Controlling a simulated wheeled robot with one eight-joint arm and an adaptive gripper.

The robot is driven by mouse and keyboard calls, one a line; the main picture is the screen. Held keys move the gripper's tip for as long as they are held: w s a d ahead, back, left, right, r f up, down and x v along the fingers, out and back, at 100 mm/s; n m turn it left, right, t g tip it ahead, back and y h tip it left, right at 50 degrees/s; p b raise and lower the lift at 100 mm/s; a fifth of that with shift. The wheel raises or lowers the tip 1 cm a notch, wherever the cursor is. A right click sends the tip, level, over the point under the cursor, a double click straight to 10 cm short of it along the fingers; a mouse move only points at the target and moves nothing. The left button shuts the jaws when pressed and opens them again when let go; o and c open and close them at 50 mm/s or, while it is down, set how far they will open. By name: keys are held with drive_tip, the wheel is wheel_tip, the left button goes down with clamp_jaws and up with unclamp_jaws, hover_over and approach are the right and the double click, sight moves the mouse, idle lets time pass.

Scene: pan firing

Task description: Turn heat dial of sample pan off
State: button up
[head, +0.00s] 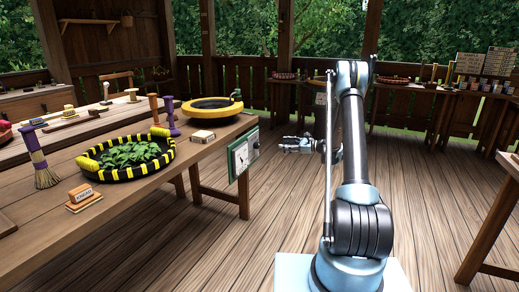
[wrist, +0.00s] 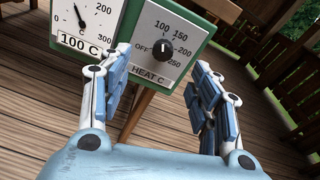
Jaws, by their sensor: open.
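A green-framed panel (head: 243,152) hangs at the right end of the long table. In the wrist view its right-hand plate, labelled HEAT C, carries a black heat dial (wrist: 163,48), with OFF at its left and numbers from 100 to 250 around it. The left-hand plate has a gauge (wrist: 82,22) above a 100 C label. My gripper (wrist: 157,78) is open and empty, facing the panel, with the dial visible between its fingers and apart from them. In the head view my gripper (head: 297,145) is right of the panel.
On the table stand a black-and-yellow pan (head: 112,172) of green leaves and a yellow-rimmed pan (head: 187,111). Brushes and small labelled blocks lie around them. A table leg (head: 243,196) is below the panel. Open plank floor (head: 270,215) lies between table and arm.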

drive_tip(key=m+y, duration=0.1)
drive_tip(key=m, duration=0.1)
approach(259, 145)
drive_tip(key=shift+t, duration=0.4)
drive_tip(key=x, duration=1)
drive_tip(key=shift+s+f, duration=0.1)
drive_tip(key=shift+f, duration=0.15)
drive_tip(key=c, duration=1)
